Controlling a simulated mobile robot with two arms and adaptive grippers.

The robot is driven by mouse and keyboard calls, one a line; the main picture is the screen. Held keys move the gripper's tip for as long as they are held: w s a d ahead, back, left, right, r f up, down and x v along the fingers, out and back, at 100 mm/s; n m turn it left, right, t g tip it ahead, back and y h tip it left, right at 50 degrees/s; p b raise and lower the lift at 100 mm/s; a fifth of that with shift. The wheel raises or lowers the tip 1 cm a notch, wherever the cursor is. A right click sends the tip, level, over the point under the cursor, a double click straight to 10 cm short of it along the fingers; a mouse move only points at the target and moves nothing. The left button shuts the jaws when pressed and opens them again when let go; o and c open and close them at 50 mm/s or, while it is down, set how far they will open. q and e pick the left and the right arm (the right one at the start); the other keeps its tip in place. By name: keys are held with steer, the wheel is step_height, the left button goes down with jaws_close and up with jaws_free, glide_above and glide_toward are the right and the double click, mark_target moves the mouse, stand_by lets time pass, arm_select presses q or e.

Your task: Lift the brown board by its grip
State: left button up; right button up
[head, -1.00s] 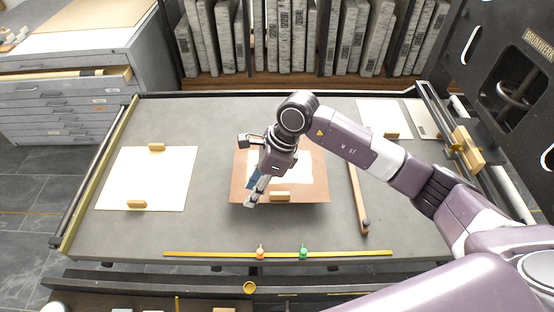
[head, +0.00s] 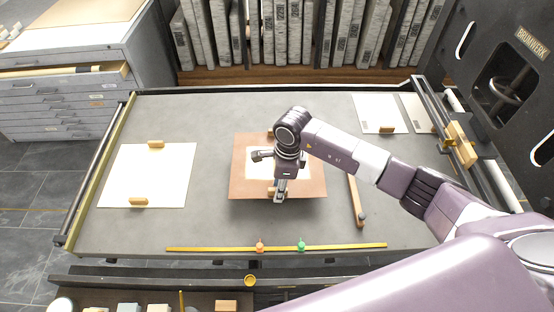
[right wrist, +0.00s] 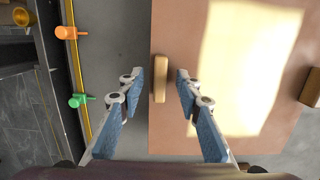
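The brown board (head: 242,185) lies on the grey table bed at the middle in the head view, with a pale sheet on its middle. Its near wooden grip (head: 270,191) is partly hidden by my right gripper (head: 279,198). In the right wrist view the near grip (right wrist: 160,78) stands at the board's edge (right wrist: 180,145), between the two blue-padded fingers of my right gripper (right wrist: 160,84). The fingers are open, with a gap on each side of the grip. A second grip (right wrist: 311,88) is on the board's far side. My left gripper is not in view.
A white sheet (head: 150,178) with two wooden blocks lies at the left. A wooden bar (head: 355,200) lies right of the board. A yellow rule (head: 210,249) with orange (head: 260,247) and green (head: 301,246) markers runs along the near side. The black press stands at the right.

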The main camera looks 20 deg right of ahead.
jaws_close()
steer(key=shift+r, duration=0.1)
stand_by(0.3)
